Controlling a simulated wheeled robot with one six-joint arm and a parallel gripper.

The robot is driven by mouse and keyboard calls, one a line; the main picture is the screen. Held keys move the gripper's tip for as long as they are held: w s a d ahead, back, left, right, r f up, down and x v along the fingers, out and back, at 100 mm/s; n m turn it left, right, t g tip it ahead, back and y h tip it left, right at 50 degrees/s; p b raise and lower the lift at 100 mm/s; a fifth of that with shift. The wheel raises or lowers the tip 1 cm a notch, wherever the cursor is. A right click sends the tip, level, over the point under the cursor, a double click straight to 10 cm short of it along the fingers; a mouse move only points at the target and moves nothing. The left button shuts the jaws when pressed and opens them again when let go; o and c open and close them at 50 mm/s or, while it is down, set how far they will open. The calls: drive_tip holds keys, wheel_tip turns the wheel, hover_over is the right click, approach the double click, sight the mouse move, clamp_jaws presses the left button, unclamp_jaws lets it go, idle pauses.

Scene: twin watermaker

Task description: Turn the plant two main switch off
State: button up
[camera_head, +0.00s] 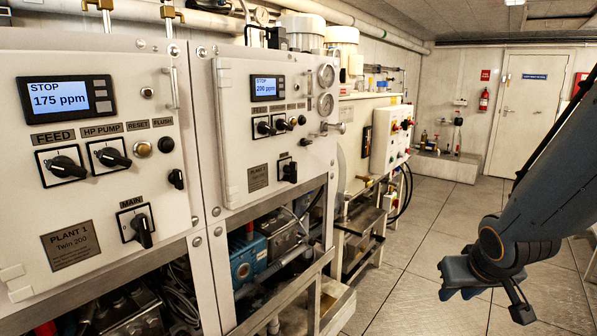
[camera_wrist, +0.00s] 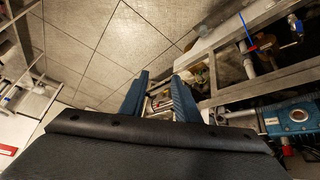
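The plant two panel (camera_head: 238,140) is the farther of two white cabinets in the head view. Its main switch (camera_head: 289,172) is a black rotary knob low on this panel, right of a small dark nameplate (camera_head: 258,178); its exact setting is too small to tell. The panel's display (camera_head: 266,87) reads STOP, 200 ppm. My gripper (camera_head: 487,291) hangs over the floor at the right, well away from the panel. In the wrist view its two blue fingers (camera_wrist: 160,88) stand apart with nothing between them. The main switch does not show in the wrist view.
The plant 1 panel (camera_head: 100,140) stands nearest at left, with its own main switch (camera_head: 136,226) and several knobs. Below plant two, a metal frame holds a blue pump (camera_head: 248,262). Floor (camera_head: 420,270) between cabinets and my arm is clear. A white door (camera_head: 521,110) stands behind.

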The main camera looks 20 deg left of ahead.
drive_tip(key=w+a+r+n+t+y, duration=0.35)
drive_tip(key=w+a+r, duration=0.25)
drive_tip(key=w+a, duration=0.25)
drive_tip(key=n+g+y+p, duration=0.1)
drive_tip(key=n+g+y, duration=0.2)
drive_tip(key=n+y, duration=0.75)
approach(296, 171)
drive_tip(key=f+m+y, duration=0.2)
drive_tip(key=m, duration=0.1)
drive_tip(key=shift+w+p+x, duration=0.1)
drive_tip(key=shift+p+x, duration=0.35)
drive_tip(key=shift+x, duration=1.5)
drive_tip(key=shift+w+p+x, duration=0.15)
drive_tip(key=shift+p+x, duration=0.3)
drive_tip(key=shift+x, duration=1.45)
drive_tip(key=shift+d+r, duration=0.1)
drive_tip(key=shift+d, duration=0.05)
clamp_jaws()
